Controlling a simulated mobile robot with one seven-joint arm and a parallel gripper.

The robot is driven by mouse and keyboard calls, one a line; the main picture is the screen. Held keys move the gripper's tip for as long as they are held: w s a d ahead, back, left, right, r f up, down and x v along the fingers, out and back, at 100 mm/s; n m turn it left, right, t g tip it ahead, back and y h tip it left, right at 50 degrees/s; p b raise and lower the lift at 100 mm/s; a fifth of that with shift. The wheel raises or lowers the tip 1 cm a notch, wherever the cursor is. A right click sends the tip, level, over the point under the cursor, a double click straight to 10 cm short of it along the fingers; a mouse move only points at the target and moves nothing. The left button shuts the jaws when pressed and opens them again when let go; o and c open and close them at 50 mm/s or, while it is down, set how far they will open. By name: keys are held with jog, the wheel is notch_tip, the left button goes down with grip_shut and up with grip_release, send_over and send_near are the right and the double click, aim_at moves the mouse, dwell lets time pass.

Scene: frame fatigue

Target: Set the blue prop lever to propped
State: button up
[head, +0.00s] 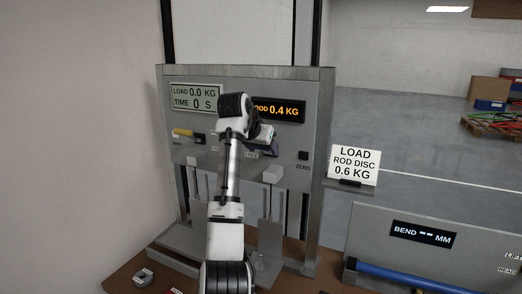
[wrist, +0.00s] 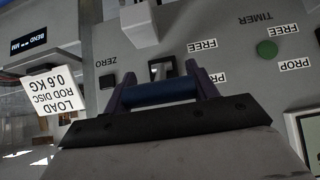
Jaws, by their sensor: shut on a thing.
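My gripper (head: 264,148) is at the front panel of the grey test rig, right of its middle in the head view. In the upside-down wrist view, its two dark purple fingers are shut on the blue grip of the prop lever (wrist: 158,93). A dark square block (wrist: 162,68) shows just behind the grip. In the head view my gripper hides the blue lever. A yellow lever (head: 183,132) points left on the same panel.
A LOAD ROD DISC 0.6 KG sign (head: 354,165) stands right of the rig. A pale block (head: 272,174) hangs below my gripper. A green button (wrist: 267,50) is near the TIMER label. A bend bench with a blue bar (head: 420,280) is at lower right.

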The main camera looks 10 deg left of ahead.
jog(key=shift+w+d+r+g, duration=0.1)
jog(key=shift+r+g, duration=0.1)
jog(key=shift+g, duration=0.1)
dwell(0.4)
jog(key=o, duration=1.4)
jog(key=b+v, duration=0.4)
jog(key=v, duration=0.9)
jog(key=shift+s+r, duration=0.2)
jog(key=shift+r, duration=0.15)
